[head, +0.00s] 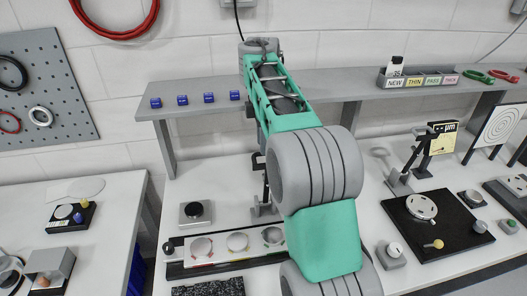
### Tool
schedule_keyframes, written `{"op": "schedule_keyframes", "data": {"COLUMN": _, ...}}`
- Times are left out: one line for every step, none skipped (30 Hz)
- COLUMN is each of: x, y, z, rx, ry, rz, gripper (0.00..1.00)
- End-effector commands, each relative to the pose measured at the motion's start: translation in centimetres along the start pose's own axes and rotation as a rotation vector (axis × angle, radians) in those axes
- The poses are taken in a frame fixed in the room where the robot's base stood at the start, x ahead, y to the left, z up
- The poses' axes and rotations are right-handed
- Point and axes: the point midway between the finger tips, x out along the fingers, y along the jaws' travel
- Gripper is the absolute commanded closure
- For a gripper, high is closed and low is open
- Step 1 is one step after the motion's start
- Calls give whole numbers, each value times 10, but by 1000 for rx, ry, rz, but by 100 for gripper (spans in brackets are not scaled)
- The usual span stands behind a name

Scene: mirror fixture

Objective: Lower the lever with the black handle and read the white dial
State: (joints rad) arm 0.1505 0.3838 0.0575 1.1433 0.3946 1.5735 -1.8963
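My arm rises through the middle, and its far joint (260,46) is near the wall. My gripper cannot be made out; the arm hides that area. Behind the arm, a partly hidden stand with dark upright parts and a grey foot (262,207) shows at its left edge. A black ball handle (168,248) sits at the left end of a low fixture with several round faces (237,242); I cannot tell whether it is the lever's. A white round dial-like face (63,211) is on the left bench. A yellow-and-black gauge marked µm (443,137) stands at right; its reading is unclear.
A raised grey shelf (222,88) spans the bench, with several blue blocks and labelled boxes (414,80). A black plate with a metal disc (422,207) lies right. A round target (501,124) stands far right. Bare bench shows left of the arm.

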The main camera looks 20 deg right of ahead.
Motion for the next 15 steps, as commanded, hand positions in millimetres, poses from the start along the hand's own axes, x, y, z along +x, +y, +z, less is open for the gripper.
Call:
{"op": "schedule_keyframes", "data": {"x": 16, "y": 0, "z": 0, "rx": 0, "ry": 0, "rz": 1, "gripper": 66}}
{"op": "schedule_keyframes", "data": {"x": 19, "y": 1, "z": 0, "rx": 0, "ry": 0, "rz": 1, "gripper": 66}}
{"op": "schedule_keyframes", "data": {"x": 21, "y": 0, "z": 0, "rx": 0, "ry": 0, "rz": 2, "gripper": 66}}
{"op": "schedule_keyframes", "data": {"x": 22, "y": 0, "z": 0, "rx": 0, "ry": 0, "rz": 2, "gripper": 66}}
{"op": "schedule_keyframes", "data": {"x": 23, "y": 0, "z": 0, "rx": 0, "ry": 0, "rz": 2, "gripper": 66}}
{"op": "schedule_keyframes", "data": {"x": 24, "y": 0, "z": 0, "rx": 0, "ry": 0, "rz": 2, "gripper": 66}}
{"op": "schedule_keyframes", "data": {"x": 23, "y": 0, "z": 0, "rx": 0, "ry": 0, "rz": 2, "gripper": 66}}
{"op": "schedule_keyframes", "data": {"x": 23, "y": 0, "z": 0, "rx": 0, "ry": 0, "rz": 2, "gripper": 66}}
{"op": "schedule_keyframes", "data": {"x": 22, "y": 0, "z": 0, "rx": 0, "ry": 0, "rz": 2, "gripper": 66}}
{"op": "schedule_keyframes", "data": {"x": 22, "y": 0, "z": 0, "rx": 0, "ry": 0, "rz": 2, "gripper": 66}}
{"op": "schedule_keyframes", "data": {"x": 22, "y": 0, "z": 0, "rx": 0, "ry": 0, "rz": 2, "gripper": 66}}
{"op": "schedule_keyframes", "data": {"x": 22, "y": 0, "z": 0, "rx": 0, "ry": 0, "rz": 2, "gripper": 66}}
{"op": "schedule_keyframes", "data": {"x": 22, "y": 0, "z": 0, "rx": 0, "ry": 0, "rz": 2, "gripper": 66}}
{"op": "schedule_keyframes", "data": {"x": 22, "y": 0, "z": 0, "rx": 0, "ry": 0, "rz": 2, "gripper": 68}}
{"op": "schedule_keyframes", "data": {"x": 22, "y": 0, "z": 0, "rx": 0, "ry": 0, "rz": 1, "gripper": 71}}
